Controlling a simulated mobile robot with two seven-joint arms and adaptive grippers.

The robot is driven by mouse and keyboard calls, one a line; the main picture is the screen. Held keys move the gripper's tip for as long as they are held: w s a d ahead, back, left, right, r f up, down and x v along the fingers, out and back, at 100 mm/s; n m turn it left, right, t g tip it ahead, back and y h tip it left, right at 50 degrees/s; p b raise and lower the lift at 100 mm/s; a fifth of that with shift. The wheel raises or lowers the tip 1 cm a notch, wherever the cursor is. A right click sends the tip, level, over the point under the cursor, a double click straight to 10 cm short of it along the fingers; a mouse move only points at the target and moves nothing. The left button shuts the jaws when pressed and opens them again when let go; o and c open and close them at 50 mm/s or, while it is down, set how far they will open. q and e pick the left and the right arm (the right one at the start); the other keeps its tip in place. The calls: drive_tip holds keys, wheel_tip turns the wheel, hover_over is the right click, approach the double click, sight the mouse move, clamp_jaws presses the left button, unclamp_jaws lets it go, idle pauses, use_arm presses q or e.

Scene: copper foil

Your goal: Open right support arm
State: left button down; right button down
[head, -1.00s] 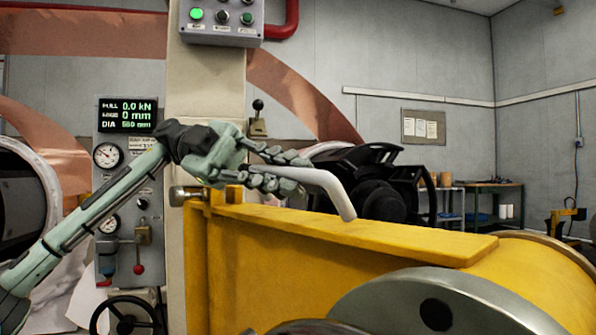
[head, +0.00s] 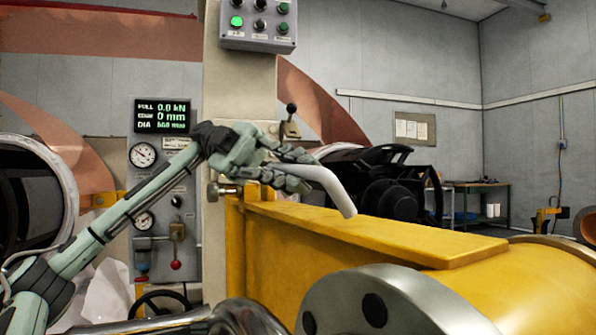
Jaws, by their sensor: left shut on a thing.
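The yellow support arm (head: 385,235) is a long beam running from the post at centre left toward the lower right. A grey bent handle (head: 328,183) sticks out above its flat top edge. My left gripper (head: 292,176) comes in from the left and its fingers are shut around the upper part of this handle. The fingers hide the handle's near end and where it attaches. A metal pin (head: 217,191) sits at the post end of the beam. A round grey flange with dark holes (head: 400,308) is in front at the bottom. My right gripper is not in view.
A beige column carries a button box with a lit green button (head: 256,22). A gauge panel with a display (head: 163,117) stands left of it. Copper foil (head: 95,33) runs behind. A dark machine (head: 390,190) and a workbench (head: 482,198) are beyond the beam.

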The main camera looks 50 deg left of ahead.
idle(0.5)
use_arm(q)
drive_tip(key=c, duration=1.5)
unclamp_jaws()
drive_tip(key=shift+c, duration=0.2)
drive_tip(key=v, duration=1.2)
drive_tip(key=shift+f, duration=0.15)
